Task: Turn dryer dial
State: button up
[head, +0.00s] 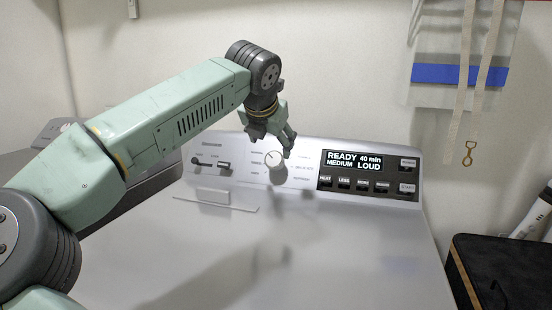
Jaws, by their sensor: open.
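The dryer dial (275,160) is a round white knob with a dark pointer line, in the middle of the slanted control panel at the back of the light grey machine. My arm reaches in from the left of the head view. My gripper (281,148) is at the dial's upper right, with its fingers pointing down toward the panel. It is open and holds nothing that I can see. One finger overlaps the dial's right edge in the picture; I cannot tell whether it touches. Part of the dial's rim is hidden.
Small slider switches (210,163) are to the left. The machine's top (330,255) is clear.

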aim_at(274, 159)
jog(key=p+x, duration=0.1)
jog(key=x, duration=0.9)
jog(key=shift+w+f+p, duration=0.15)
jog(key=shift+f+p, duration=0.05)
jog(key=shift+p, duration=0.15)
jog(key=c, duration=1.2)
jog(key=shift+f+b, duration=0.1)
jog(key=shift+b, duration=0.2)
jog(key=n+b, duration=0.1)
jog(key=n, duration=0.1)
jog(key=shift+n+b, duration=0.35)
jog(key=shift+n, duration=0.05)
jog(key=shift+n+g+h+b, duration=0.45)
jog(key=shift+n+b, duration=0.2)
jog(key=shift+n, duration=1.35)
